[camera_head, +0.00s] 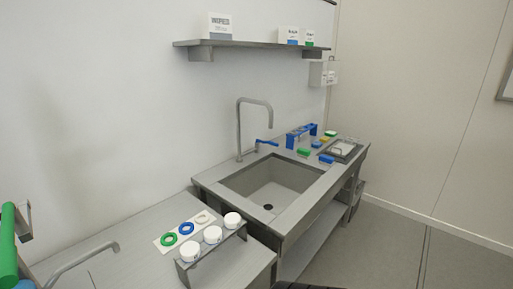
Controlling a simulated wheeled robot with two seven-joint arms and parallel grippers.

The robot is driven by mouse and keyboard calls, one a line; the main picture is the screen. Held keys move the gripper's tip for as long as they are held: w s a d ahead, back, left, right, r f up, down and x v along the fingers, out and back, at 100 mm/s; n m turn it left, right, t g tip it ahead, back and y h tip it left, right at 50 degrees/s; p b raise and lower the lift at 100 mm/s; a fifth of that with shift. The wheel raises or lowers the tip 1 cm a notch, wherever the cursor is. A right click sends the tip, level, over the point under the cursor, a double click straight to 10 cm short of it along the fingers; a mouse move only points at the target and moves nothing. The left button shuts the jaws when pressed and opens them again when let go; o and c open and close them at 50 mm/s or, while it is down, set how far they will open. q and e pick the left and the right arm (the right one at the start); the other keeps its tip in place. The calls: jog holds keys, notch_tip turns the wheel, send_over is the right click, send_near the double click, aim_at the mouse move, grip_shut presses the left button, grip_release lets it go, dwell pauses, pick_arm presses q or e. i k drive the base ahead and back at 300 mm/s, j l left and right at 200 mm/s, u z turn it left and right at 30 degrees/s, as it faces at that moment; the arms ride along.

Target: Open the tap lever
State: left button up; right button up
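The tap (239,128) is a tall grey gooseneck at the back left corner of the sink, with its spout bent to the right over the basin (275,188). The blue tap lever (266,142) sits just right of the tap's upright and sticks out sideways, roughly level. I cannot tell from here whether it is open or closed, and I see no water running. Neither of my grippers shows in the head view, and nothing touches the lever.
A rack (212,250) with white-lidded jars stands on the near counter beside coloured rings. Right of the sink are a blue rack (301,135), coloured blocks and a tray (341,150). A shelf (250,43) hangs above. A green cylinder (8,245) stands at the left edge.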

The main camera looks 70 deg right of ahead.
aim_at(275, 144)
jog(key=z, duration=2.35)
jog(key=i+l, duration=0.05)
